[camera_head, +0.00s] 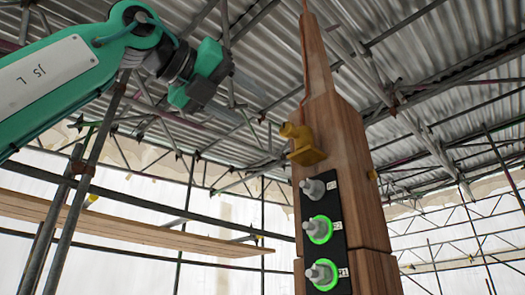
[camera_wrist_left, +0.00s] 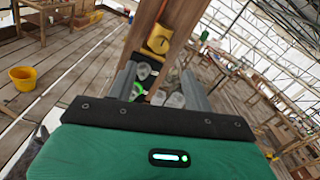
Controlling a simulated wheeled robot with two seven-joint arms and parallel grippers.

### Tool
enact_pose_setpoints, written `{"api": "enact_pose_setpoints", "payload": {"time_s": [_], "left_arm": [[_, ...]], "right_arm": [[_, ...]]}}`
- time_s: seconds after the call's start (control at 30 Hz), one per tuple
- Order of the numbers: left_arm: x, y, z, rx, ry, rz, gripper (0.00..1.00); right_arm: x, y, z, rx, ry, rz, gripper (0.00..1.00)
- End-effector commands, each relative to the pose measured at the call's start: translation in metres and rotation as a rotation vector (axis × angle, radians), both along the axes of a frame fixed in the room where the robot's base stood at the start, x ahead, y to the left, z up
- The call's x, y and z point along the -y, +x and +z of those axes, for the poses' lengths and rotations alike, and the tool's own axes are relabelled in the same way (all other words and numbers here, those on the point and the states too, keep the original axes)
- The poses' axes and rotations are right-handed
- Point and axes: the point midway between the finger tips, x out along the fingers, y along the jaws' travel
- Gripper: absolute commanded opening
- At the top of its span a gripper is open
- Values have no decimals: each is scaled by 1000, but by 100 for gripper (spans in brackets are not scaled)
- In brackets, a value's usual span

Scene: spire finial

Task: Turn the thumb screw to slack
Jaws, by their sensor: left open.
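The wooden spire (camera_head: 340,130) stands upright at right of centre in the head view. A black strip on it carries three grey knobs: a top one (camera_head: 313,190) without a lit ring, and a middle one (camera_head: 319,229) and a lower one (camera_head: 321,273) with green rings. I cannot tell for sure which is the thumb screw. A yellow fitting (camera_head: 302,144) sits above the strip. My left gripper (camera_head: 236,98) is up and left of the spire, apart from it, open and empty. In the left wrist view, its fingers (camera_wrist_left: 158,72) frame the grey knobs beyond. My right gripper is not in view.
Scaffold poles and a wooden plank (camera_head: 120,222) stand behind at left. A corrugated roof is overhead. The wrist view shows a plank floor, a yellow bucket (camera_wrist_left: 26,79) and wooden tables at right. Open air lies between my left gripper and the spire.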

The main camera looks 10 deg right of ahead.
Motion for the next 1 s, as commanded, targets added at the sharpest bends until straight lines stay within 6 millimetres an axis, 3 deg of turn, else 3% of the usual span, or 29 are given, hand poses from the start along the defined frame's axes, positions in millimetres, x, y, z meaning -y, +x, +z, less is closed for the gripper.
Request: {"api": "enact_pose_setpoints", "payload": {"time_s": [0.27, 0.87, 1.0], "left_arm": [[-22, -18, 0, 0, 1, -1, 52], [-22, -18, 0, -1, 1, 0, 52], [-22, -18, 8, -1, 1, 0, 52]], "right_arm": [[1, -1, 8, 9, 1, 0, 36], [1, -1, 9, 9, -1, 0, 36], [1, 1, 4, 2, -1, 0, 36]]}}
